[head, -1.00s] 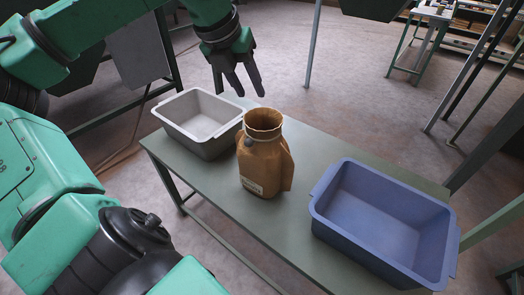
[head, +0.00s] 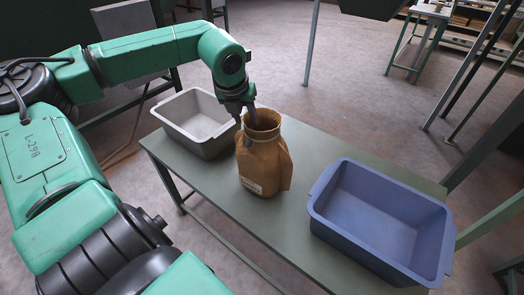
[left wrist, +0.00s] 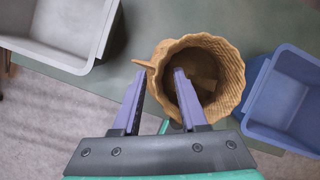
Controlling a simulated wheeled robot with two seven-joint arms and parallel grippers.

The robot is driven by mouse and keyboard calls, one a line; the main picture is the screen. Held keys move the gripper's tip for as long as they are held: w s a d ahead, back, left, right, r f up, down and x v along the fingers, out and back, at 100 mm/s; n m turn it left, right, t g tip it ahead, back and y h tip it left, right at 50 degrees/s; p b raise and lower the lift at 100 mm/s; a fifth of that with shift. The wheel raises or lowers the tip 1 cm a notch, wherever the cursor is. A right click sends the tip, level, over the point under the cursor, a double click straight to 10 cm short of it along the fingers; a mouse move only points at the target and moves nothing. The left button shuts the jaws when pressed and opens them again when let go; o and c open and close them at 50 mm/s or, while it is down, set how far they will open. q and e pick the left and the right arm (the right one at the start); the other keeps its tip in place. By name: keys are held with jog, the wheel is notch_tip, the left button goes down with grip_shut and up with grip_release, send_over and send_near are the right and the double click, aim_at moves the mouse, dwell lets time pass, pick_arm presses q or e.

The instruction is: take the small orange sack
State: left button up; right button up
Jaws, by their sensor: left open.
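The small orange sack (head: 264,165) stands upright on the table between two bins, its mouth open and a tie around its neck. In the left wrist view the sack (left wrist: 226,62) shows from above, with its open mouth and dim inside. My left gripper (head: 247,116) is at the sack's neck, pointing down. In the left wrist view the left gripper (left wrist: 158,82) is open; one finger lies over the sack's mouth and the other is outside its rim. I cannot tell whether either finger touches it. My right gripper is not in view.
A grey bin (head: 200,120) stands on the green table (head: 215,178) left of the sack, close to my left gripper. A blue bin (head: 318,212) stands to the right. Bare table lies between the sack and the blue bin.

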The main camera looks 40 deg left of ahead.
pick_arm(q)
grip_shut()
dwell(1.4)
